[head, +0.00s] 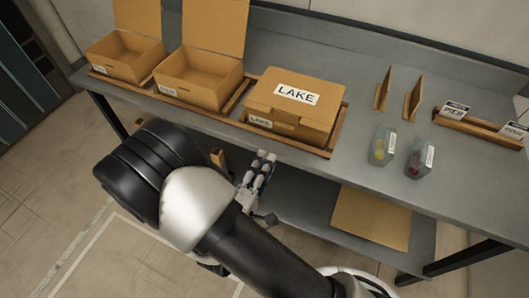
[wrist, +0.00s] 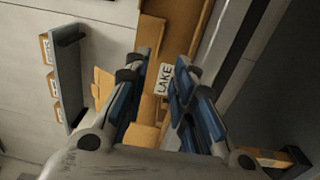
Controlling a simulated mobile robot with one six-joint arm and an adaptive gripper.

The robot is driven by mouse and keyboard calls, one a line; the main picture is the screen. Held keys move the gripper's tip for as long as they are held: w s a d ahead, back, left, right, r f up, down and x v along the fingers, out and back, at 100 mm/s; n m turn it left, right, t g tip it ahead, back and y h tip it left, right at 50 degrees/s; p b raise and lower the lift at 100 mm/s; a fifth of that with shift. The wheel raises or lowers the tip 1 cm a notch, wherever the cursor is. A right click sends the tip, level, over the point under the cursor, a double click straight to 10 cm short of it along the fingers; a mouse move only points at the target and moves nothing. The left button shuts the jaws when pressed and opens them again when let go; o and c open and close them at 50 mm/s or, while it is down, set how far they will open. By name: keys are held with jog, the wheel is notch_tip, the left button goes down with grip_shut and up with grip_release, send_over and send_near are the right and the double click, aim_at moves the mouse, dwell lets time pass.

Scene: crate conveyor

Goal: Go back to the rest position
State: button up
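My gripper (head: 260,170) is in front of the table's front edge, below the closed crate marked LAKE, in the head view. In the wrist view its two blue-padded fingers (wrist: 164,62) stand apart with nothing held between them. A LAKE label (wrist: 164,79) shows beyond the gap. The closed cardboard LAKE crate (head: 262,103) stands on the wooden rack, with a LAKE card on its lid and a label on its front. My arm hides part of the table's front.
Two open crates (head: 183,92) (head: 112,68) stand left of the closed one. Two glass containers (head: 383,148) (head: 421,160), two upright brown pieces (head: 412,98) and a wooden card holder (head: 481,128) are on the grey table (head: 460,185). A brown panel (head: 371,215) lies on the lower shelf.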

jog(key=s+d+r+m+g+h, duration=0.45)
jog(key=d+r+g, duration=0.2)
jog(key=d, duration=0.45)
jog(key=s+d+r+m+g+h, duration=0.3)
jog(key=d+r+m+g, duration=0.25)
jog(key=d+g, duration=0.4)
jog(key=s+d+m+g+y, duration=0.2)
jog(key=s+m+y, duration=0.2)
jog(key=s+y, duration=0.4)
jog(key=s+a+r+t+y, duration=0.1)
jog(key=a+r+t+y, duration=0.4)
jog(key=r, duration=0.1)
jog(key=shift+s+r, duration=0.15)
jog(key=shift+r, duration=0.2)
jog(key=shift+y, duration=0.25)
